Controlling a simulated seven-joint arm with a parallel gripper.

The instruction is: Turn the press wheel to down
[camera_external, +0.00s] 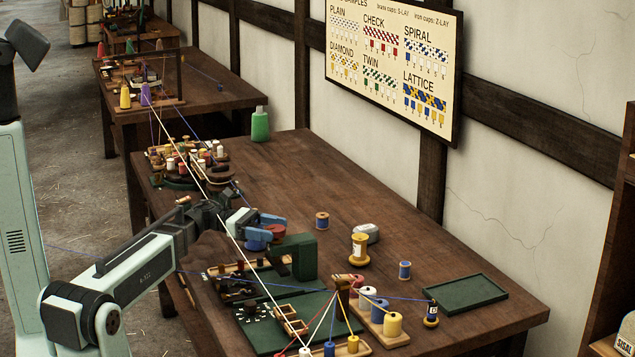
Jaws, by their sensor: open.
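A dark green block-shaped body (296,254), which looks like the press, stands on the near left part of the table. A small reddish-brown round part (276,231), which may be its wheel, shows at its upper left side. My gripper (264,229), with blue fingers, is open beside this part, at the upper left of the green body. The fingers and the part overlap in this view, so I cannot tell whether they touch. The wheel's markings and turn position are too small to read.
Strings run from the far table across my arm to a dark green board (265,334) with colored bobbins at the front. A spool rack (386,341), loose spools (359,249), a green tray (467,292) and a green bottle (260,124) stand around. The table's back right is mostly clear.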

